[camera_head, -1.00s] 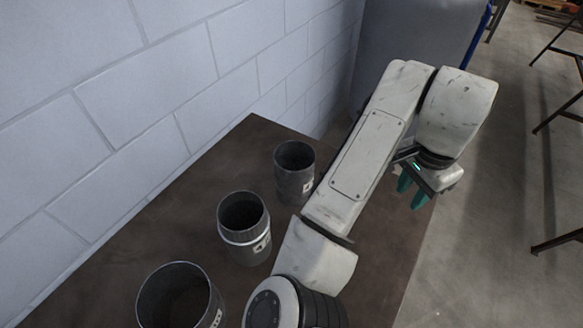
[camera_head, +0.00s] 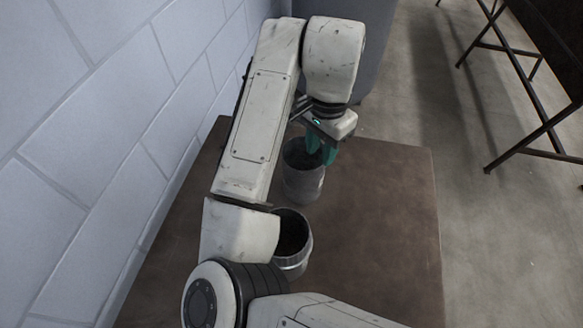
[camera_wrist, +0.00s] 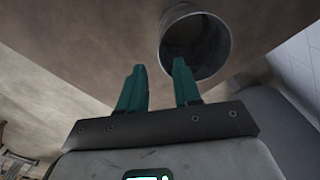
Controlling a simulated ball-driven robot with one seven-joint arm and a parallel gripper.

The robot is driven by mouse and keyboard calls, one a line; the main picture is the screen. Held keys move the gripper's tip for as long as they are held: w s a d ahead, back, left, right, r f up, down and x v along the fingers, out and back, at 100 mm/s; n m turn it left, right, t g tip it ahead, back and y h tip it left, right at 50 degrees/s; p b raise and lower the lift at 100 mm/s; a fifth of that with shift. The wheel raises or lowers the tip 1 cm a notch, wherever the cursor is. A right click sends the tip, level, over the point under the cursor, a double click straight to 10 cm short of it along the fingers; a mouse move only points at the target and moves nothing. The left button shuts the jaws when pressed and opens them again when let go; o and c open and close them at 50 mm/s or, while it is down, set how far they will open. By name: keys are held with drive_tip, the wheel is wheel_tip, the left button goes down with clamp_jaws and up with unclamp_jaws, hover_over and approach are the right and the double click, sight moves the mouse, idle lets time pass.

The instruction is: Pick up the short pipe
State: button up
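A dark grey open-topped pipe (camera_head: 302,188) stands upright at the far end of the brown table; it also shows in the wrist view (camera_wrist: 200,40). A second grey pipe (camera_head: 294,264) with a lighter band stands nearer, partly hidden by my arm. I cannot tell for certain which is the short pipe. My gripper (camera_head: 321,162) has teal fingers and is at the far pipe's open top, overlapping its right side in the head view. In the wrist view my gripper (camera_wrist: 158,67) has its fingers apart, with nothing between them; the right fingertip overlaps the pipe's rim. Contact is unclear.
The brown table (camera_head: 385,220) is bare to the right of the pipes. A pale block wall (camera_head: 110,130) runs along the left. A grey cabinet (camera_head: 372,50) stands beyond the table. Dark metal frames (camera_head: 520,75) stand on the floor at right.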

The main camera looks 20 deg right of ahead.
sight(319, 167)
wheel_tip(319, 167, down, 4)
drive_tip(key=shift+f, duration=0.15)
drive_tip(key=shift+w+d+f+p, duration=0.15)
drive_tip(key=shift+f+p, duration=0.3)
drive_tip(key=shift+f, duration=0.9)
drive_tip(key=shift+w+d+f+p, duration=0.15)
drive_tip(key=shift+f+p, duration=0.25)
drive_tip(key=shift+f, duration=0.95)
drive_tip(key=shift+s, duration=0.1)
clamp_jaws()
